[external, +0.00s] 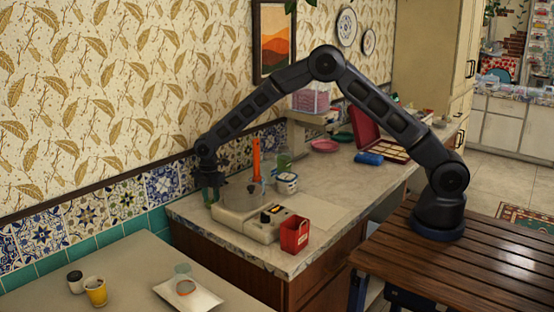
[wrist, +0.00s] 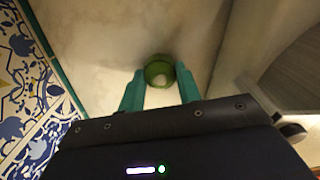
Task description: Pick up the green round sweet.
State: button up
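A green round thing (wrist: 158,62), which looks like the green round sweet, lies on the pale counter in the wrist view, with a lighter patch in its middle. My gripper (wrist: 160,72) has its two teal fingers apart, one on each side of the sweet near the fingertips. Small gaps show between the sweet and the fingers; I cannot tell how high the fingertips are above the counter. In the external view my gripper (external: 211,194) points down at the counter's left end, near the tiled wall. The sweet is not visible there.
The tiled wall (wrist: 25,95) is close on the left.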

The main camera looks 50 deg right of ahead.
jog(key=shift+c, duration=1)
